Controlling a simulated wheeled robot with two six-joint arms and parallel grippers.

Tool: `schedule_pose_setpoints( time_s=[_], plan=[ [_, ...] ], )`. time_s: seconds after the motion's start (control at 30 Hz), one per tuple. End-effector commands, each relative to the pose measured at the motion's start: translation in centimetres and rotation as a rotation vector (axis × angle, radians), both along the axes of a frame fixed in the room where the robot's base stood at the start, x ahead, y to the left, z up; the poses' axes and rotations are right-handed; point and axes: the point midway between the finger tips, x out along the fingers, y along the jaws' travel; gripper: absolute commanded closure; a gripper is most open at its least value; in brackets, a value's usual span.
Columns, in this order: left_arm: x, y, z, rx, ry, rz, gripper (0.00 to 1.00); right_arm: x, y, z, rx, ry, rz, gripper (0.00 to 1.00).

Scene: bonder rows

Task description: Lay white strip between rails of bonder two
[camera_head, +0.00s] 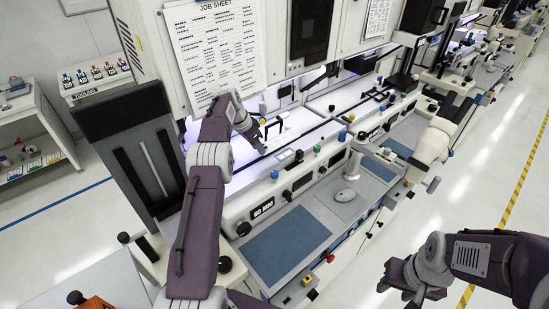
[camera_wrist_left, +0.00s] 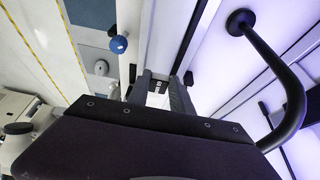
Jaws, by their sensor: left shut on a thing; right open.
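My left gripper (camera_head: 264,146) reaches into the lit work area of the nearest bonder (camera_head: 235,215), labelled 60 MM. It is shut on a white piece, probably the white strip (camera_wrist_left: 158,101), which shows between the two fingers in the left wrist view (camera_wrist_left: 160,92). The fingers and my wrist hide most of it, so I cannot tell whether it touches the bed below. A dark rail (camera_head: 322,131) runs lengthwise along the bed. My right gripper (camera_head: 405,277) is open and empty over the floor at the lower right.
A job sheet (camera_head: 215,45) hangs above the bonder. A microscope-like white head (camera_head: 432,146) and small coloured knobs (camera_head: 318,148) stand along the front. A blue mat (camera_head: 285,240) lies on the front shelf. A curved black handle (camera_wrist_left: 285,80) is close beside my left wrist. The aisle floor (camera_head: 490,190) is clear.

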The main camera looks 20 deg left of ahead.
Motion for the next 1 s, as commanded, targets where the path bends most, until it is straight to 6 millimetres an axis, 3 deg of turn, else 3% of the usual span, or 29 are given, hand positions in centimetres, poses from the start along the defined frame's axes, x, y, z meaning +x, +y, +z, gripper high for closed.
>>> schedule_pose_setpoints(
  time_s=[0.1, 0.33, 0.53, 0.97, 1.0],
  plan=[
    [-0.1, -0.1, -2.3, -0.003, 0.004, 0.0, 1.0, 0.0, 0.0, 0.2, 0.0, 0.0, 0.0, 0.55],
    [-0.1, -0.1, -4.0, -0.002, 0.003, 0.0, 1.0, 0.0, 0.0, 0.5, 0.0, 0.0, 0.0, 0.55],
    [-0.1, -0.1, -7.4, -0.002, 0.002, 0.001, 1.0, 0.0, 0.0, 1.7, 0.0, 0.0, 0.0, 0.55],
    [0.0, 0.0, -8.5, 0.0, 0.0, 0.001, 1.0, 0.0, 0.0, 0.9, 0.0, 0.0, 0.0, 0.55],
    [0.0, 0.0, -8.3, 0.0, 0.0, 0.001, 0.62, 0.0, 0.0, 1.1, 0.0, 0.0, 0.0, 0.55]
  ],
)
